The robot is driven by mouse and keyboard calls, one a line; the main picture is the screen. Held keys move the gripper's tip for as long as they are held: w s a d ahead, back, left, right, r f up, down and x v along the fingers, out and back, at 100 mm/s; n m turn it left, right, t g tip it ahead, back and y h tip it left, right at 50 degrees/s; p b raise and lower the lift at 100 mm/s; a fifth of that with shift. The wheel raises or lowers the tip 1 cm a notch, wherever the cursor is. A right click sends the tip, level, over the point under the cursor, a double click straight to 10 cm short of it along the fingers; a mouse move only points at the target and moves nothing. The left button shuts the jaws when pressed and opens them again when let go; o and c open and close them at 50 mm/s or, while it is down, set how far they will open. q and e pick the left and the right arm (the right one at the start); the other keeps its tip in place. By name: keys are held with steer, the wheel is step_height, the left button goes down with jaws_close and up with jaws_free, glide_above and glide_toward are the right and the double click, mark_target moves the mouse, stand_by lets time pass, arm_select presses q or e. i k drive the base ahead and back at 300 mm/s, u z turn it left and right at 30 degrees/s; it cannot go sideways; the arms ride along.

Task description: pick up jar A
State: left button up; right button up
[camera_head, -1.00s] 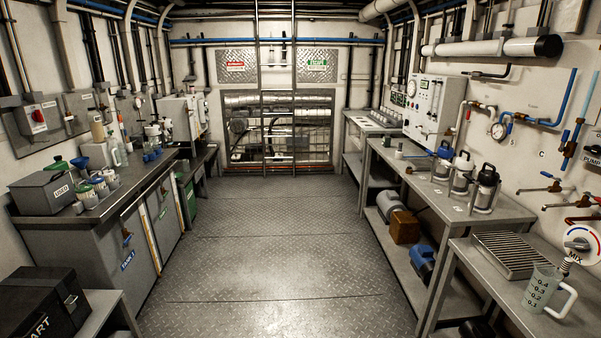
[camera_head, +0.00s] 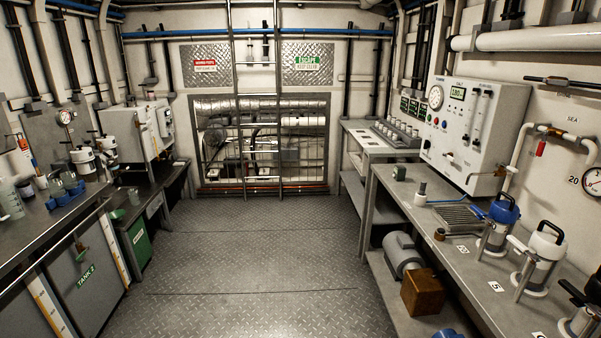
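No jar with a readable "A" shows, so I cannot tell which one is jar A. On the right bench stand a blue-topped canister (camera_head: 499,228), a white-topped canister (camera_head: 541,258) and a black-topped canister (camera_head: 582,318), which is cut off by the right edge. On the left bench, small clear containers in a blue holder (camera_head: 65,193) stand near the wall. Neither of my grippers is in view.
The metal floor (camera_head: 250,250) between the benches is clear. A ladder (camera_head: 278,110) stands at the far end.

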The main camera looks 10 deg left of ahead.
mark_target(133, 193)
steer(key=u, duration=0.1)
steer(key=i, duration=2.35)
steer(key=u, duration=0.65)
steer(key=i, duration=2.4)
steer(key=u, duration=1.05)
steer(key=i, duration=1.85)
steer(key=u, duration=0.45)
